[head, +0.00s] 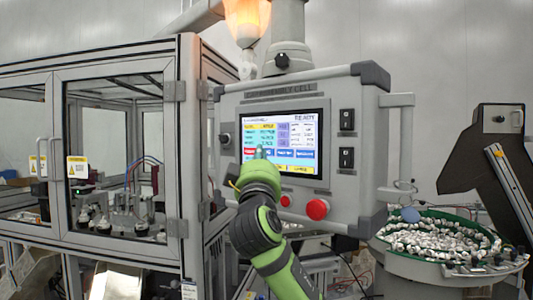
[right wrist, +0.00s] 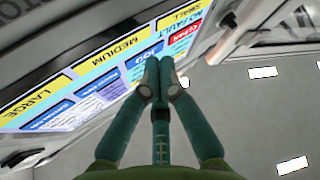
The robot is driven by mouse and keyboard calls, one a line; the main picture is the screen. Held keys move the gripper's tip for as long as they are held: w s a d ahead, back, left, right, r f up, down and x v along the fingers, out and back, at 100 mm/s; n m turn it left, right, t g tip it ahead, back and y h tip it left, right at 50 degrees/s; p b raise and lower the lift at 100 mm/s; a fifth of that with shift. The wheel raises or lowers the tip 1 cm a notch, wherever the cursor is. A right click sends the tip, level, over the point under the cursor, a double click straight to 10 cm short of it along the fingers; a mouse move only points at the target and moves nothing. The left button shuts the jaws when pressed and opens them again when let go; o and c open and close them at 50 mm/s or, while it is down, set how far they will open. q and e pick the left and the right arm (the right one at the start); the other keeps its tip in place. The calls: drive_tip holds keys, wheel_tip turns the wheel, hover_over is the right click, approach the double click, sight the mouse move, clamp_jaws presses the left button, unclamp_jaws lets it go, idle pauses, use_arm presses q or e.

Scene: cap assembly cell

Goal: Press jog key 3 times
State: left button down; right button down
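The control panel (head: 350,95) carries a lit touchscreen (head: 283,130) with a row of coloured keys along its lower part. In the right wrist view the screen appears upside down, and a blue key (right wrist: 143,61) whose label seems to read JOG lies beside the fingertips. My right gripper (head: 262,152) is in front of the screen's lower left, beside the red key, and hides part of the key row. Its two teal fingers (right wrist: 161,66) are shut together with nothing between them. I cannot tell whether the fingertips touch the screen. My left gripper is not in view.
A red stop button (head: 317,209) sits below the screen, and black switches (head: 347,120) are at its right. A glazed machine enclosure (head: 120,150) stands at left. A green-rimmed bowl of small white parts (head: 440,240) is at right.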

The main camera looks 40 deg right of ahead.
drive_tip(key=shift+d, duration=0.2)
drive_tip(key=shift+a, duration=0.1)
idle(0.4)
drive_tip(key=shift+s+a, duration=0.1)
drive_tip(key=shift+a, duration=0.5)
drive_tip(key=a, duration=0.2)
drive_tip(key=s+a, duration=0.1)
drive_tip(key=a, duration=0.1)
drive_tip(key=shift+s+a+b, duration=0.1)
drive_tip(key=shift+a+b, duration=0.2)
drive_tip(key=shift+a, duration=0.1)
idle(3.0)
